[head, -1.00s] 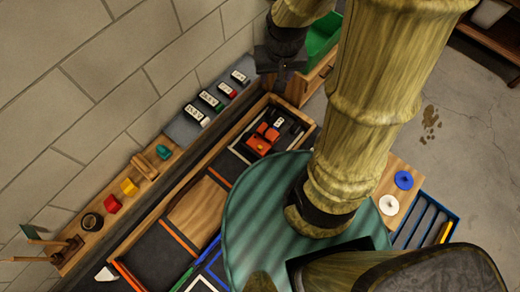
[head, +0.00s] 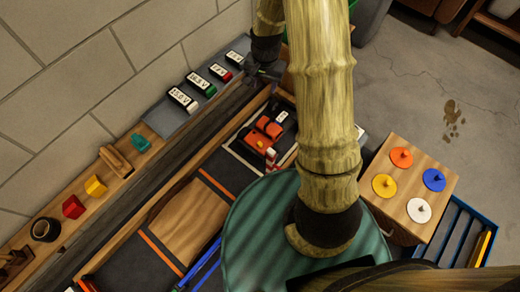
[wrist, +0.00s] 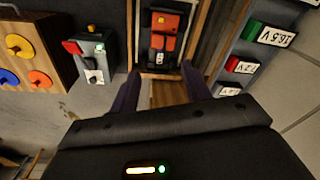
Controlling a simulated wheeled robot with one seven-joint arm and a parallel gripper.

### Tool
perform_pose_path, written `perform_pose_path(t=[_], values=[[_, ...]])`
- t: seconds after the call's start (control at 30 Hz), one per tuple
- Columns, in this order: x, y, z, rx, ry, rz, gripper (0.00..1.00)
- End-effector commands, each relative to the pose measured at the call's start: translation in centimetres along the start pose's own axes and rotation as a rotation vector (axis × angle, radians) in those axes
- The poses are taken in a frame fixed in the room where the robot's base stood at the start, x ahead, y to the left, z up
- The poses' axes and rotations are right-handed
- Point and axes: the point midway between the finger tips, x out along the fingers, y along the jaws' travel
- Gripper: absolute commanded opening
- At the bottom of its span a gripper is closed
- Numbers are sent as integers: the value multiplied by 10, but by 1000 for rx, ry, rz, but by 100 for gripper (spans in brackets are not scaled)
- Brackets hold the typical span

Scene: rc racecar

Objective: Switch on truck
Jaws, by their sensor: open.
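The truck (head: 262,132), orange and black, sits in a framed bay of the long dark tray beside the wall. It also shows at the top middle of the wrist view (wrist: 164,40), with a white-marked part at its near end. My gripper (head: 262,72) is just beyond the truck in the head view, above the tray's far end. In the wrist view my gripper (wrist: 162,84) has its two dark fingers spread, with nothing between them. The fingers appear apart from the truck. I cannot make out a switch on the truck.
Labelled battery-like blocks (head: 198,84) stand on a grey ledge along the wall. A grey box (wrist: 95,57) with a red part and a green light stands beside the tray. A wooden box with coloured discs (head: 411,183) and a blue slatted rack (head: 460,232) are at right.

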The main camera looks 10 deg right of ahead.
Motion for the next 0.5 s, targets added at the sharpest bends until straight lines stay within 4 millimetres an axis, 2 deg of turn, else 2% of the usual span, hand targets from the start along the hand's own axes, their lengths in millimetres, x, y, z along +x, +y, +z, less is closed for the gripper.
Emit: perform_pose_path(t=[0.03, 0.5], values=[[36, -1, -1, 21, -7, 4, 47], [232, -11, -18, 239, -49, 39, 47]])
